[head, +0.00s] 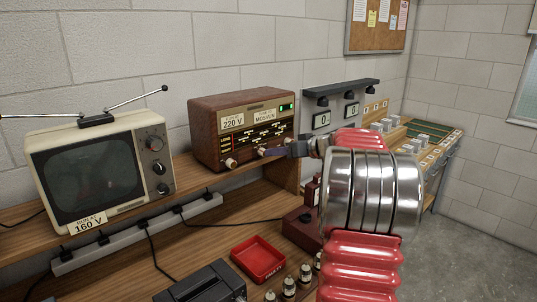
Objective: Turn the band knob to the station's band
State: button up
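A brown wooden radio (205,129) stands on the shelf in the middle of the head view. Its front carries a "220 V" label, a second label that seems to read "MOSVUN", a dial with pale marks and a lit green indicator. A cream knob (231,163) shows at the lower left of its front. My gripper (270,153) reaches from the right to the lower front of the radio, its dark fingers close to or at a small knob there. Whether they grip it, I cannot tell. My arm hides the right part of the lower front.
An old television (90,172) labelled "160 V" stands left of the radio. A power strip (135,236) runs along the shelf edge. Below are a red tray (258,280), a dark device (200,283) and several small parts. Two meters (322,120) read 0.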

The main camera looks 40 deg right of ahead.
aim_at(263, 152)
jog(key=shift+x, duration=2.75)
grip_shut()
jog(key=shift+a, duration=0.1)
